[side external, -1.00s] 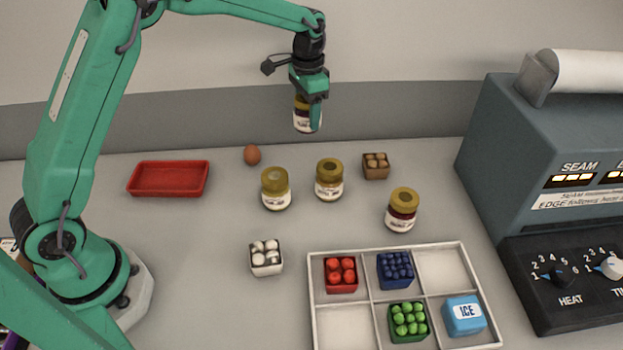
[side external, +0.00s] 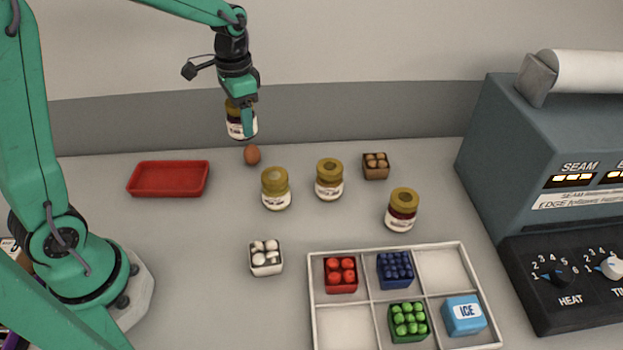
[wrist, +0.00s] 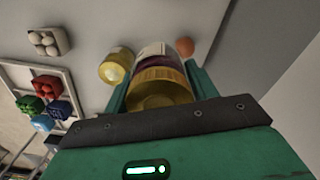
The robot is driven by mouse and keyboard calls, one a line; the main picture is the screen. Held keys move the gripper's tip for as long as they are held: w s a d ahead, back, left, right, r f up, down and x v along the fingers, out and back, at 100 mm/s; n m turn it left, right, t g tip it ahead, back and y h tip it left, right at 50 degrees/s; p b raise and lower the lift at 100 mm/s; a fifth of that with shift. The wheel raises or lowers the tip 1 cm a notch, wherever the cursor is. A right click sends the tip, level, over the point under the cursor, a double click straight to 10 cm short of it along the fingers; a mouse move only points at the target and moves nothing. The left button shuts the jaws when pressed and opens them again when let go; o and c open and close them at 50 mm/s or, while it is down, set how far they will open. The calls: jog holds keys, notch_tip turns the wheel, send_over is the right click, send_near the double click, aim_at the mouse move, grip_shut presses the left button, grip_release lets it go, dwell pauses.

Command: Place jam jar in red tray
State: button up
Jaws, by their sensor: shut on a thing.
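My gripper (side external: 243,112) is shut on a jam jar (side external: 238,124) with a dark body, a white label and a yellow lid. It holds the jar upright in the air, and a finger covers part of it. In the wrist view the held jar (wrist: 160,80) sits between the two fingers, lid toward the camera. The red tray (side external: 168,179) lies empty on the table, to the left of and below the held jar in the side view.
A brown egg (side external: 252,155) lies below the held jar. Several jars (side external: 276,188) stand right of it. A white carton (side external: 266,258), a brown carton (side external: 376,166), a divided tray (side external: 344,325) and a sealing machine (side external: 540,170) stand further off.

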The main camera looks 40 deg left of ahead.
jog(key=s+a+f, duration=0.1)
jog(key=s+a, duration=0.1)
jog(key=s, duration=1.1)
jog(key=shift+s+f+n, duration=0.2)
jog(key=shift+s+n, duration=0.1)
jog(key=shift+s, duration=0.1)
jog(key=shift+a, duration=0.1)
send_over(171, 182)
notch_tip(171, 182, down, 7)
jog(key=shift+f, duration=2)
jog(key=shift+f, duration=0.1)
